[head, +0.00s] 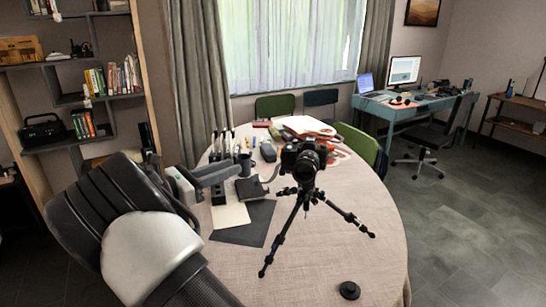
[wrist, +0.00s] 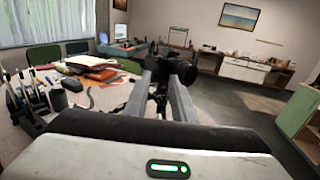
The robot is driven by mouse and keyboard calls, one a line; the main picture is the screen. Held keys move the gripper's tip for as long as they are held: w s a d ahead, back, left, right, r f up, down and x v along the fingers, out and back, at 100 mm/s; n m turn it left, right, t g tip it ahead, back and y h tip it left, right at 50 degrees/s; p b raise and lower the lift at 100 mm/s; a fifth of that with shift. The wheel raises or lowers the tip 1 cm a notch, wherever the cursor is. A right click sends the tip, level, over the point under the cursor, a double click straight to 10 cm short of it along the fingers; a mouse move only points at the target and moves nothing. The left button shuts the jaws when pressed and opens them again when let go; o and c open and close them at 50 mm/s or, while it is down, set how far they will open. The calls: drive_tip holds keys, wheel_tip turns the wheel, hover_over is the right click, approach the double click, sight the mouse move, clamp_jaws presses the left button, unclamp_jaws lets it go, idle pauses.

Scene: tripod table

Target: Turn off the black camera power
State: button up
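The black camera (head: 303,158) sits upright on a black tripod (head: 302,203) standing on the round table, its lens toward the lower right. My gripper (head: 262,178) is to the left of the camera, fingers pointing at it. In the wrist view the camera (wrist: 158,66) is just past the fingertips (wrist: 160,78), which overlap its lower part. The two fingers are apart with nothing held between them. I cannot tell whether they touch the camera. The power switch cannot be made out.
The round table (head: 345,260) holds a dark sheet (head: 245,225), a small black disc (head: 349,290), a mug (head: 244,163), and books and papers (head: 305,126) behind the camera. A green chair (head: 357,143) stands at the back right. The table's front right is mostly clear.

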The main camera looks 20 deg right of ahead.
sight(284, 149)
drive_tip(key=x, duration=1.7)
drive_tip(key=shift+b, duration=0.35)
clamp_jaws()
